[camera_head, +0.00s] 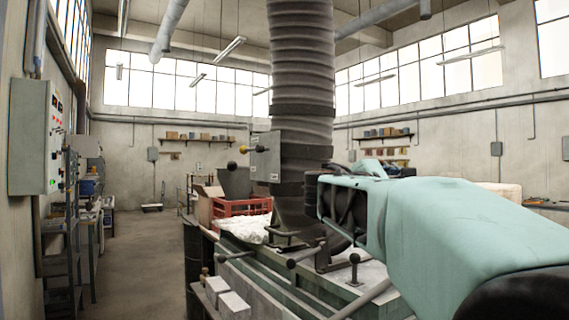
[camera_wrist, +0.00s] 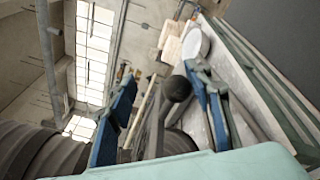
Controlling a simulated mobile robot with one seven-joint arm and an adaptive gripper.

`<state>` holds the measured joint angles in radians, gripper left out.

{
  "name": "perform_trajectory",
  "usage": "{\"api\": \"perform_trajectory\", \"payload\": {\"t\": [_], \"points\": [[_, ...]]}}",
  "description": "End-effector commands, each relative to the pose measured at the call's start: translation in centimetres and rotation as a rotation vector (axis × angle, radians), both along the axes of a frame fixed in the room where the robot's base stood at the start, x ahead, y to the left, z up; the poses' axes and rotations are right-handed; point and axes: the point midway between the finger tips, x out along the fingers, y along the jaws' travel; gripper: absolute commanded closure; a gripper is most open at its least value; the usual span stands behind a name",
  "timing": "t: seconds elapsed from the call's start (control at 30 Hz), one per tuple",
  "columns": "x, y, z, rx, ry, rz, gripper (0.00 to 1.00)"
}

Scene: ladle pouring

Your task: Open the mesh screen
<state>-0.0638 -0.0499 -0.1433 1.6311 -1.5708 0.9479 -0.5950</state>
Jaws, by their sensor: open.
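I cannot make out the mesh screen for certain in either view. A dark ball knob (camera_wrist: 177,88) shows between the two blue fingers of my gripper (camera_wrist: 160,72) in the wrist view.
A red crate (camera_head: 240,206) and a white heap (camera_head: 238,228) are behind. A control cabinet (camera_head: 35,135) hangs at left. The left floor (camera_head: 140,260) is clear.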

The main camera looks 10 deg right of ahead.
Motion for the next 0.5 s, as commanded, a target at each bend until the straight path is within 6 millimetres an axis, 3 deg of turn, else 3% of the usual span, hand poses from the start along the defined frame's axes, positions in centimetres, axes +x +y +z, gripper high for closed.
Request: {"api": "perform_trajectory", "payload": {"t": [0.03,0.2,0.5], "points": [[-0.1,0.0,1.8,-0.009,-0.014,0.001,0.60],[-0.2,0.1,5.1,-0.014,-0.017,0.002,0.60],[-0.1,0.1,7.8,-0.009,-0.010,0.002,0.60]]}}
